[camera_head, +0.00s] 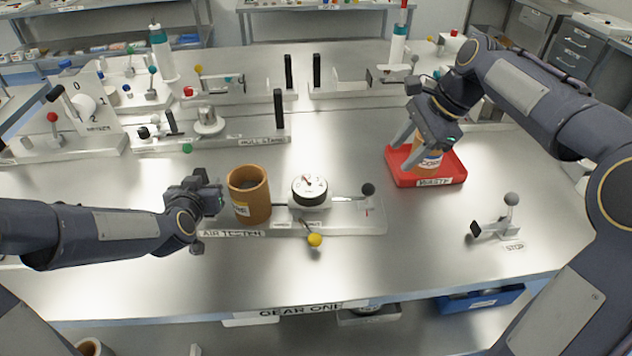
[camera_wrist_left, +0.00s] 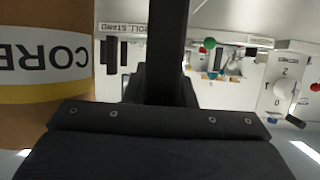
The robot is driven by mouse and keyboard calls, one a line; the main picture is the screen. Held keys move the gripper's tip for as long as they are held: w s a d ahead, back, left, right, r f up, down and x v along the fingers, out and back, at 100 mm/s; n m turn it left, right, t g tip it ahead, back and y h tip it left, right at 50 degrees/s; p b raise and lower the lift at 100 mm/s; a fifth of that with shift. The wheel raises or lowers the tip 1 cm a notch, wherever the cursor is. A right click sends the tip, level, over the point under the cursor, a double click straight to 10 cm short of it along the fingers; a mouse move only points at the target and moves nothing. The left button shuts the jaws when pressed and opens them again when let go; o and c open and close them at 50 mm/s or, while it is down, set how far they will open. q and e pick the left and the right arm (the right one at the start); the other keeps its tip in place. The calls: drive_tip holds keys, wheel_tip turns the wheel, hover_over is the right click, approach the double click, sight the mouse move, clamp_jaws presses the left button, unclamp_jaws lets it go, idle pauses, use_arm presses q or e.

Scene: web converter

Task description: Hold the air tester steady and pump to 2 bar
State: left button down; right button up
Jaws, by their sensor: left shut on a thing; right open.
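The air tester (camera_head: 350,222) is a pale base on the table with a white dial gauge (camera_head: 309,187), a lever with a black knob (camera_head: 368,189) and a yellow-knobbed handle (camera_head: 314,240). The gauge reading is too small to tell. A brown core (camera_head: 250,203) stands upright on its left part; it also fills the left of the left wrist view (camera_wrist_left: 45,100). My left gripper (camera_head: 207,201) is shut at the tester's left end, beside the core, on a dark part mostly hidden by the gripper. My right gripper (camera_head: 420,138) is open above the red waste tray.
The red waste tray (camera_head: 435,183) holds another labelled core (camera_head: 428,158). A small stop lever (camera_head: 495,222) stands at the right. The roll stand (camera_head: 240,140) and a device with a dial (camera_head: 85,110) are behind left. Bare table lies between tester and stop lever.

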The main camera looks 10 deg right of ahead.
sight(367, 194)
drive_tip(key=s+d+f+m+y, duration=0.1)
drive_tip(key=d+f, duration=0.1)
drive_tip(key=d, duration=0.1)
drive_tip(key=d+f+m+y, duration=0.2)
drive_tip(key=d, duration=0.1)
drive_tip(key=s+d+f+m+t+y, duration=0.1)
drive_tip(key=d+f, duration=0.1)
drive_tip(key=d, duration=0.1)
drive_tip(key=shift+s+d+f+m+y, duration=0.15)
drive_tip(key=shift+s+d+m+y, duration=0.2)
drive_tip(key=shift+d+m+y, duration=0.05)
clamp_jaws()
drive_tip(key=x, duration=0.9)
drive_tip(key=a, duration=0.1)
drive_tip(key=w+a, duration=0.1)
drive_tip(key=a, duration=0.1)
drive_tip(key=shift+w+a, duration=0.1)
drive_tip(key=shift+a, duration=0.15)
drive_tip(key=shift+w+a+r, duration=0.15)
drive_tip(key=shift+a+r, duration=0.05)
drive_tip(key=shift+a, duration=0.25)
